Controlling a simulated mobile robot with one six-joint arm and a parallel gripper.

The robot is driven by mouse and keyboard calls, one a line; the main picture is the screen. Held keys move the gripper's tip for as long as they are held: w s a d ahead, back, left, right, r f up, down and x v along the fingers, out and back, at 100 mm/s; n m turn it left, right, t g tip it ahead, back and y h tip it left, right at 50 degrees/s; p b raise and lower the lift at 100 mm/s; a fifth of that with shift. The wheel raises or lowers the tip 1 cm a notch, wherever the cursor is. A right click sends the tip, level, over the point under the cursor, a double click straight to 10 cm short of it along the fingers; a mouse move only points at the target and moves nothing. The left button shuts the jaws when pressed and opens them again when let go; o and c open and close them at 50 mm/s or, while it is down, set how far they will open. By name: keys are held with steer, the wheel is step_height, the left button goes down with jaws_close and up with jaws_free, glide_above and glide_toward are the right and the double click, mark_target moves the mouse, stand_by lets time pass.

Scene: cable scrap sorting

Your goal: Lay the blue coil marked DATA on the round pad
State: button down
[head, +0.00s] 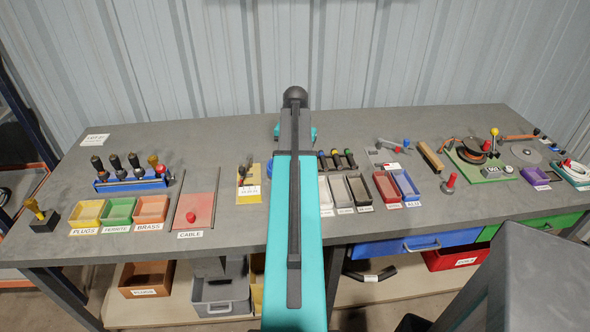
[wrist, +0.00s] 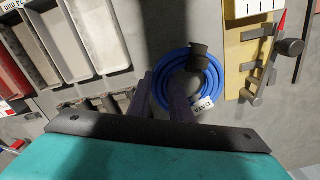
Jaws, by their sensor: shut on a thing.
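The blue coil (wrist: 172,86) carries a white tag reading DATA and a dark knob-like piece on its far side. A flat grey disc (head: 523,152) at the right of the table in the head view may be the round pad.
A yellow board with tools (head: 249,186) lies beside the coil, and it shows in the wrist view (wrist: 245,48). Small bins (head: 342,192) stand on the other side. A green fixture (head: 489,173) and a red-knobbed post (head: 449,183) stand farther right.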

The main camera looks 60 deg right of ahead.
steer(key=shift+f+p, duration=0.35)
steer(key=shift+f, duration=0.95)
steer(key=shift+f, duration=0.15)
steer(key=c, duration=1.6)
jaws_free()
steer(key=shift+s, duration=0.1)
steer(key=shift+r+p, duration=3.9)
steer(key=shift+r, duration=2.25)
